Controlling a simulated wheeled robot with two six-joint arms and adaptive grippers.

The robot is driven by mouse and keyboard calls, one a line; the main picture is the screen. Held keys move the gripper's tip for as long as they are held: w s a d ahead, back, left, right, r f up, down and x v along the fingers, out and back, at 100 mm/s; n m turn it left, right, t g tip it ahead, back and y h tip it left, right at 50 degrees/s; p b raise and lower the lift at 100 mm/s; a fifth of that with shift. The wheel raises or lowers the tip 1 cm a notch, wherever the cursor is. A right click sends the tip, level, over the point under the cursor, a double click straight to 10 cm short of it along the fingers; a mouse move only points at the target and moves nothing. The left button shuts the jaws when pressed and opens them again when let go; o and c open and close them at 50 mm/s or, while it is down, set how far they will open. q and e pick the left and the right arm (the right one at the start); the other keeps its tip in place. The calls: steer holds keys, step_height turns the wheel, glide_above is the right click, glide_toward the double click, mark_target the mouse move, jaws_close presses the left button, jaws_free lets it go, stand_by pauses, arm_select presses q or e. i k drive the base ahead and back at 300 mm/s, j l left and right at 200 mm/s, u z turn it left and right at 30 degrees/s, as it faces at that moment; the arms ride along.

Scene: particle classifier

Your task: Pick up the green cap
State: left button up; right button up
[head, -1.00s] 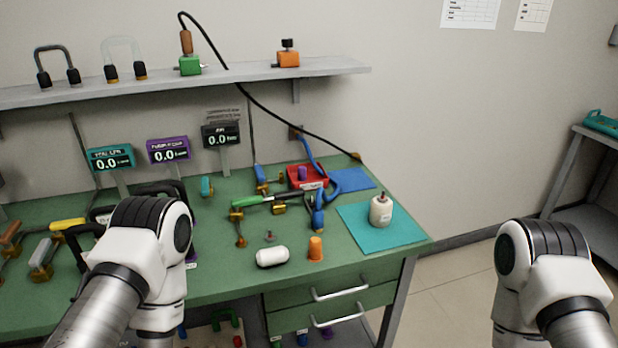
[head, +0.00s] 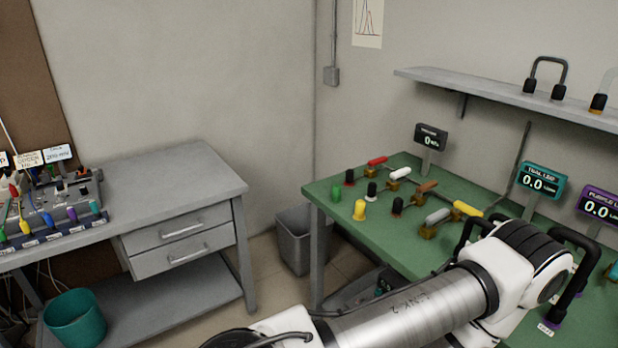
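A small green cap (head: 336,193) stands upright on the left end of the green workbench (head: 385,243), near its left edge. A yellow cap (head: 360,210) stands just in front of it to the right. My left arm crosses the lower right of the head view, to the right of the green cap and apart from it. Neither gripper shows in the head view.
Several valve-like fittings with coloured handles, such as a red one (head: 377,161), stand right of the caps. Displays and a shelf (head: 520,102) are beyond. A grey bin (head: 293,243) stands between the workbench and a grey table (head: 165,192).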

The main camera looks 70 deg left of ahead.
mark_target(337, 188)
steer(key=u, duration=2.1)
steer(key=i+j, duration=0.2)
